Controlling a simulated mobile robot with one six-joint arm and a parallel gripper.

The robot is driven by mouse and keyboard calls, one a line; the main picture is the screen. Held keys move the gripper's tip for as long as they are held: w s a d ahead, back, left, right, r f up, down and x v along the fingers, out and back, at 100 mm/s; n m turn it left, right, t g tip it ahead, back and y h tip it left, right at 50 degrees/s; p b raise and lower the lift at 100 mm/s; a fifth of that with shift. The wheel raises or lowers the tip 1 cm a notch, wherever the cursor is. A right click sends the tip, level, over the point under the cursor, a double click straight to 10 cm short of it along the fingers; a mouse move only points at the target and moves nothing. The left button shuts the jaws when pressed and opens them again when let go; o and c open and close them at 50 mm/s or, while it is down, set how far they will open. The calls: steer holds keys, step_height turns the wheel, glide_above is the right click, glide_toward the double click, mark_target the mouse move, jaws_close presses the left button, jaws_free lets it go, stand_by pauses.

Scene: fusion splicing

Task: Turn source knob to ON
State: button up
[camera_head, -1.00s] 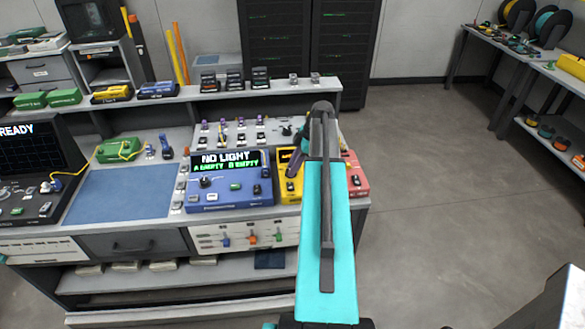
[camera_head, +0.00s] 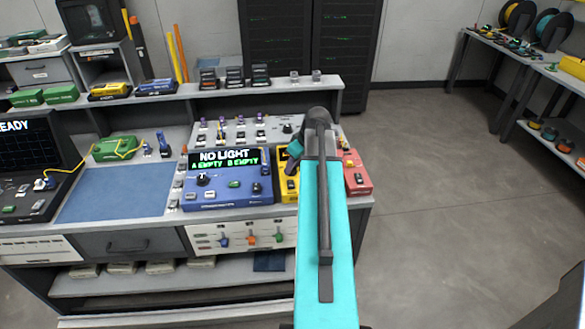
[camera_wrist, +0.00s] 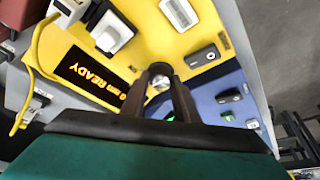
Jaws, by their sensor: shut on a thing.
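A blue unit (camera_head: 228,203) on the bench has a display reading NO LIGHT, A EMPTY, B EMPTY. A dark round knob with a pale mark (camera_head: 203,180) is on its left front. No label naming the source knob is readable. My gripper (camera_wrist: 161,76) is shut on a small silvery thing (camera_wrist: 159,84) whose identity I cannot tell. In the wrist view it is over the border between a yellow unit (camera_wrist: 140,45) with a READY display and the blue unit (camera_wrist: 215,88). In the head view my arm hides most of the gripper and of the yellow unit (camera_head: 288,188).
A red unit (camera_head: 356,178) stands right of the yellow one. A grey panel (camera_head: 240,132) with small parts stands behind. A blue mat (camera_head: 115,192) lies clear on the left. Below is a white panel with coloured levers (camera_head: 240,238). The floor at right is open.

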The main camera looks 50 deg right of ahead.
steer(key=m, duration=0.1)
steer(key=m+h, duration=0.1)
steer(key=m, duration=0.2)
steer(key=shift+a+m+h, duration=0.25)
steer(key=shift+m+h, duration=0.05)
steer(key=shift+h, duration=0.1)
steer(key=shift+w+a+m+g+h+b, duration=0.1)
steer(key=shift+m+g+h+b, duration=0.35)
steer(key=shift+m, duration=1.45)
steer(key=o, duration=1.1)
steer(key=shift+h, duration=0.25)
steer(key=shift+c, duration=0.2)
steer(key=b+v, duration=0.1)
steer(key=v, duration=1.2)
steer(key=shift+r+b, duration=0.35)
steer(key=shift+r, duration=0.05)
steer(key=shift+a, duration=0.1)
